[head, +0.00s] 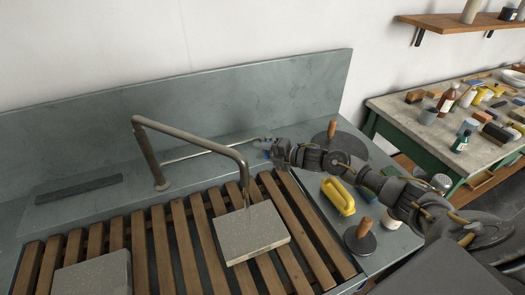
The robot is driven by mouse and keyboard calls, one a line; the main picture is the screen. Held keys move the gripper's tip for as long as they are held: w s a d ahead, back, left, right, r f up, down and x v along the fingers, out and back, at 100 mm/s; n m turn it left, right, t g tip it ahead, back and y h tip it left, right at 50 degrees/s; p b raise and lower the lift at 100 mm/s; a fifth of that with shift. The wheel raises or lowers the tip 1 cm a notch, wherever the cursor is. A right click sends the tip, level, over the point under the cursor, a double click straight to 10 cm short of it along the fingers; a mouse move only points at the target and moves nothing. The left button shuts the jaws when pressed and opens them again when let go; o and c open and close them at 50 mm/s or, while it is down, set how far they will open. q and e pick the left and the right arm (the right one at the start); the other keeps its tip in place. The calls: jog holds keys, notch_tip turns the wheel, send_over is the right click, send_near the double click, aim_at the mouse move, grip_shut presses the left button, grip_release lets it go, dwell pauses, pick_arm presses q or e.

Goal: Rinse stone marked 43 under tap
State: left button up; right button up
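A pale grey stone slab (252,236) lies flat on the wooden slats under the end of the bent metal tap (192,139). A second pale slab (95,277) lies on the slats at lower left, cut off by the frame. No number is legible on either, so I cannot tell which is 43. A thin rod (203,149) runs from near the tap toward my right gripper (264,147), with a small blue part by the fingers. The gripper is at the sink's back right, beyond the near slab; its fingers are too small to read. My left gripper is out of view.
The slatted rack (162,250) covers the grey sink. On its right ledge are a yellow-handled tool (338,196), round dark discs with wooden handles (360,240) and a small bottle (391,218). A cluttered bench (400,110) stands at right, under a shelf (455,22).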

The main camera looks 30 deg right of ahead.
jog(key=shift+c, duration=0.2)
grip_shut()
